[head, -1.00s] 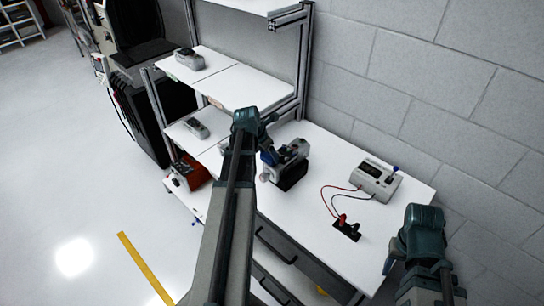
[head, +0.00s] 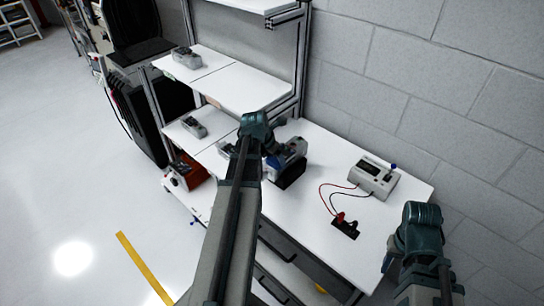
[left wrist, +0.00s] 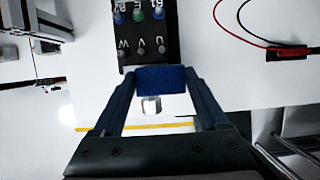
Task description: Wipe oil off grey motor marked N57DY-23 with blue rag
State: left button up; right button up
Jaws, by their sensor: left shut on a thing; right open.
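A grey and black motor unit (head: 292,172) stands on the white workbench, partly hidden behind my left arm. Its marking is not readable in the head view. In the left wrist view its black panel (left wrist: 146,40) shows terminals and letters, with a short silver cylinder (left wrist: 151,105) below. My left gripper (left wrist: 164,88) is shut on the blue rag (left wrist: 162,79), which is folded between the fingers and overlaps the panel's lower edge. I cannot tell whether the rag touches the motor. No oil can be made out. My right gripper (head: 388,262) is open and empty off the bench's right side.
A grey meter (head: 374,178) stands at the bench's right, with red and black leads running to a small black block (head: 345,228). Similar grey units sit on the left shelves (head: 187,57), (head: 194,127). A red and black box (head: 186,173) is lower left. The bench front is clear.

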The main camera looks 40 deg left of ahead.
pick_arm(q)
notch_tip(320, 180, up, 6)
jog(key=p, duration=0.6)
dwell(0.4)
notch_tip(320, 180, up, 3)
jog(key=p, duration=0.3)
dwell(0.6)
jog(key=f+b, duration=0.2)
jog(key=a+f+b, duration=0.1)
jog(key=f+b, duration=0.1)
jog(key=a+f+b, duration=0.1)
jog(key=f+b, duration=0.1)
jog(key=shift+a+f, duration=0.1)
dwell(0.4)
